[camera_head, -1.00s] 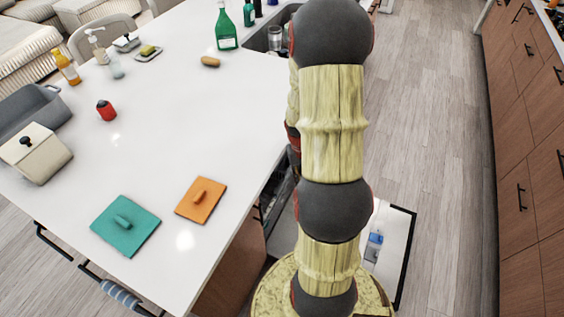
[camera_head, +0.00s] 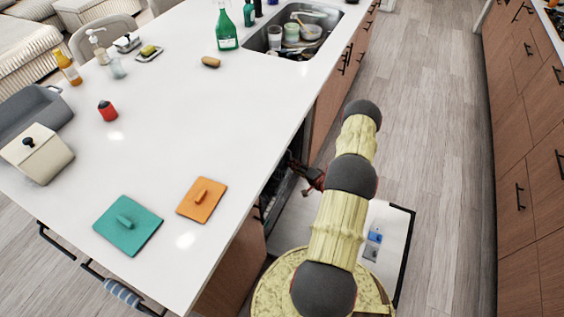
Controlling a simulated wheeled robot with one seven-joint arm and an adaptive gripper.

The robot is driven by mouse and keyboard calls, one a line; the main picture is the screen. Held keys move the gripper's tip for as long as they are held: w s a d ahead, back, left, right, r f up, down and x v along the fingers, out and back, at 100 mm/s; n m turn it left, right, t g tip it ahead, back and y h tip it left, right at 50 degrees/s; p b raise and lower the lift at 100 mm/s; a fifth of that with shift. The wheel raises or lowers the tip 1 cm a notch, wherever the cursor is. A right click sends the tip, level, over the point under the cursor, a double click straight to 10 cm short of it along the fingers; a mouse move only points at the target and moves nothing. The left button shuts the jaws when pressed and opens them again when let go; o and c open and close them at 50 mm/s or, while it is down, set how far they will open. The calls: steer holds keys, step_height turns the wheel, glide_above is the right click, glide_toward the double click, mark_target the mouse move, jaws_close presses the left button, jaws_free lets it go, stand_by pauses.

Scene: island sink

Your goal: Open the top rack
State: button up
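The dishwasher stands open under the right side of the island counter. Its lowered door (camera_head: 396,226) shows a white inner face with a blue patch, to the right of my arm. The dark dishwasher opening (camera_head: 284,192) shows only as a narrow strip below the counter edge. The top rack cannot be made out clearly, as the counter and my arm hide the inside. My gripper (camera_head: 309,178), dark with red parts, is at the dishwasher opening, just beyond the counter edge. It is small and partly hidden, so I cannot tell whether it is open or touches the rack.
The white island counter (camera_head: 190,110) holds a teal board (camera_head: 128,240), an orange board (camera_head: 195,208), a cream box (camera_head: 45,160) and bottles. A sink (camera_head: 293,38) with dishes is at the far end. The wood floor (camera_head: 430,130) is clear up to the cabinets at right.

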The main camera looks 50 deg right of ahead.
steer(key=w+f+m+t+b, duration=0.1)
steer(key=w+t, duration=0.1)
steer(key=w, duration=0.4)
steer(key=shift+w+a+b, duration=0.3)
steer(key=shift+a+b, duration=0.05)
steer(key=shift+a, duration=0.1)
steer(key=c, duration=0.3)
steer(key=c, duration=0.4)
jaws_close()
